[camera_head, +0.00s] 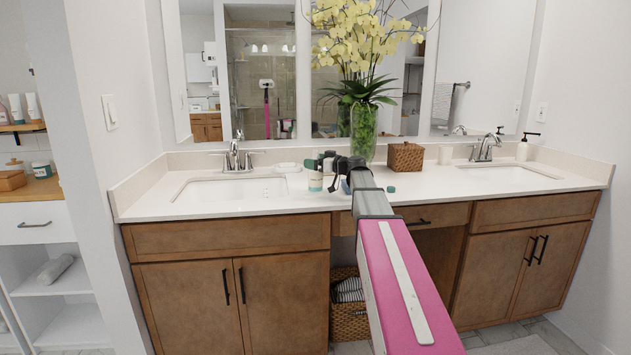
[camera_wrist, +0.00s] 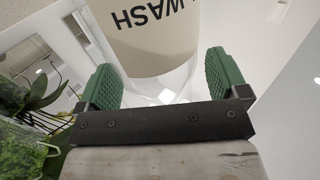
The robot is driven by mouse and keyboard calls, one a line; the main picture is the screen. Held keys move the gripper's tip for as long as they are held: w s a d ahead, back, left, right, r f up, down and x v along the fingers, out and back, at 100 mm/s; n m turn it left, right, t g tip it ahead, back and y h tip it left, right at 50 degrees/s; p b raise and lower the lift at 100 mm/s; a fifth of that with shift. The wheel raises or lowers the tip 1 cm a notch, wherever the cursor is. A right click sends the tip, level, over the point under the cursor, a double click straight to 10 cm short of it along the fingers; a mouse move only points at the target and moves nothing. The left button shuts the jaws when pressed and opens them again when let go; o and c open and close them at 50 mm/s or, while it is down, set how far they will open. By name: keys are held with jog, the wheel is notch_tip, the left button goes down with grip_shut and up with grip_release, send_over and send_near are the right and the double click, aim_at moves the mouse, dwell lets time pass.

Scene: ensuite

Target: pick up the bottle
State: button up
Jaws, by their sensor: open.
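The bottle (camera_wrist: 152,52) fills the upper middle of the wrist view. It has a pale label reading "WASH", upside down there, and a clear section beyond the label. My gripper (camera_wrist: 163,82) is open, with one green padded finger on each side of the bottle. A gap shows beside each finger, so they do not appear closed on it. In the head view my gripper (camera_head: 326,170) is over the counter between the two sinks.
A glass vase of yellow orchids (camera_head: 363,130) stands just behind my gripper, with a woven box (camera_head: 406,157) to its right. A small teal item (camera_head: 391,189) lies on the counter (camera_head: 420,183). A pump bottle (camera_head: 522,149) stands far right. Mirrors back the counter.

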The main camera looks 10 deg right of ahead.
jog(key=c, duration=1.3)
